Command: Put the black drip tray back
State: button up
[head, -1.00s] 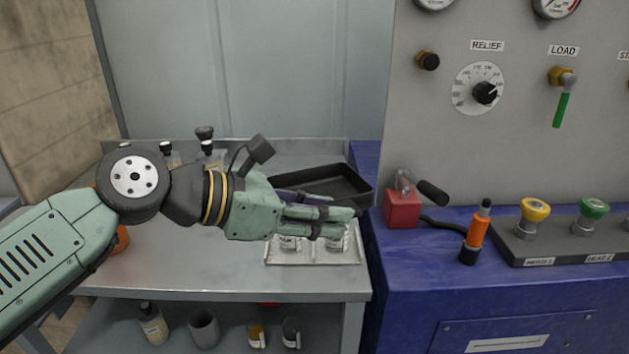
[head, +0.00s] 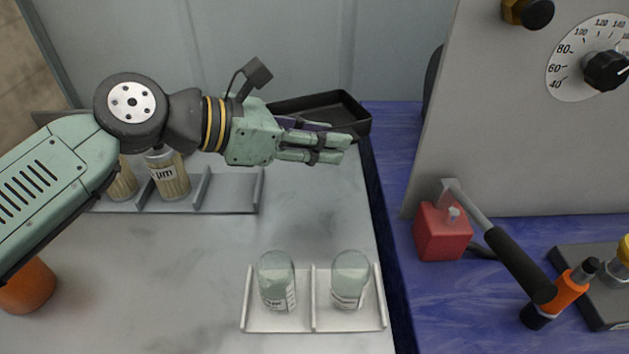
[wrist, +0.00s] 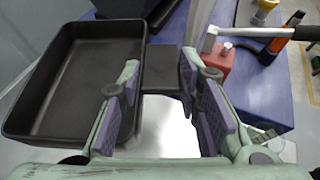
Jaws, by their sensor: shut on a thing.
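The black drip tray (head: 312,107) is a shallow rectangular pan, upright and roughly level in the head view, beyond my gripper. My gripper (head: 347,148) is shut on the tray's flat side tab. In the wrist view the tray (wrist: 88,85) fills the left side, empty, and its dark tab (wrist: 165,70) lies between the fingers of my gripper (wrist: 160,80). The tray appears held above the table's back right part. My fingers hide part of its near side in the head view, and its exact height is unclear.
Two glass jars (head: 278,283) stand in a white rack (head: 315,322) on the grey table (head: 220,270). Filled jars (head: 168,176) stand in a grey rack at left.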

jog(key=p, duration=0.1)
send_over(320, 228)
notch_tip(320, 228, down, 10)
jog(key=shift+f, duration=0.1)
notch_tip(320, 228, down, 4)
jog(key=shift+p, duration=0.55)
jog(key=shift+f, duration=0.4)
jog(key=shift+f+b, duration=0.2)
jog(key=shift+b, duration=0.15)
jog(key=o, duration=1.2)
jog(key=shift+r, duration=0.15)
jog(key=shift+r+p, duration=0.25)
jog(key=shift+p, duration=0.3)
jog(key=b+v, duration=0.2)
jog(key=v, duration=0.3)
jog(key=b+v, duration=0.2)
jog(key=v, duration=0.4)
jog(key=shift+f, duration=0.25)
jog(key=shift+s+a+r+b, duration=0.25)
jog(key=shift+a+r+b, duration=0.05)
jog(key=shift+a, duration=0.15)
